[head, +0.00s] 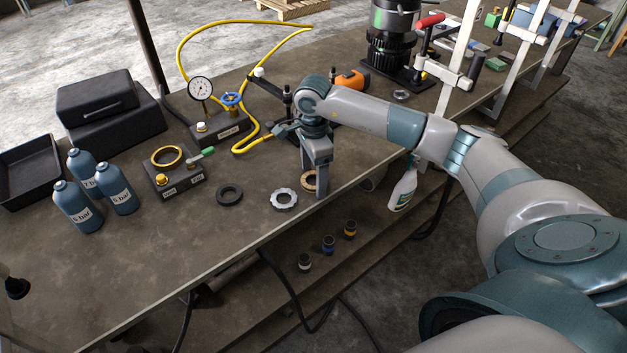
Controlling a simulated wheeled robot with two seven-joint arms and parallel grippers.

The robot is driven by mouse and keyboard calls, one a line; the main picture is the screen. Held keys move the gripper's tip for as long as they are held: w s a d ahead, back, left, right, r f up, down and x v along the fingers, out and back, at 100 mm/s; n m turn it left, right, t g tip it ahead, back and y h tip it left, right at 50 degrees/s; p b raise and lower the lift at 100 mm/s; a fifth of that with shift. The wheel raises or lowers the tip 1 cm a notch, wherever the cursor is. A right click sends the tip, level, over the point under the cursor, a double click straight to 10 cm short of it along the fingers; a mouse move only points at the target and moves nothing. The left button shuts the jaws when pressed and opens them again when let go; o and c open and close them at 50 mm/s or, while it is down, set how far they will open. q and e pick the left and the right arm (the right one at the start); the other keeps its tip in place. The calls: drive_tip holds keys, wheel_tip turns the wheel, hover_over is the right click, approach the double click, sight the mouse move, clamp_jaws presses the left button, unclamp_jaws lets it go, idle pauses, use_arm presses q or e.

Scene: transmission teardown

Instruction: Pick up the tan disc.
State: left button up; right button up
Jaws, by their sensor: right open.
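The tan disc (306,184) is a flat ring lying on the workbench near its front edge. It is partly hidden behind the fingers of my right gripper (315,184). My right gripper points down with its fingers open at the disc, and one finger stands in front of it. I cannot tell whether the fingers touch the disc or how far around it they reach. My left gripper is not in view.
A silver toothed ring (284,199) and a dark ring (229,194) lie to the left of the disc. A green-handled fixture (180,178), a gauge block (217,127) and blue bottles (78,207) stand further left. A spray bottle (403,188) is right.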

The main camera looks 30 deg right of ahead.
drive_tip(key=c, duration=1.3)
drive_tip(key=shift+o, duration=0.2)
drive_tip(key=shift+r, duration=0.1)
drive_tip(key=shift+r+b, duration=0.7)
wheel_tip(320, 180, up, 2)
drive_tip(key=shift+w+r+b, duration=0.1)
drive_tip(key=shift+r+b, duration=0.05)
drive_tip(key=shift+b, duration=0.65)
drive_tip(key=s+d+r+b, duration=0.5)
drive_tip(key=s+d+r, duration=0.2)
drive_tip(key=s, duration=0.2)
drive_tip(key=shift+d, duration=0.2)
drive_tip(key=shift+r, duration=0.15)
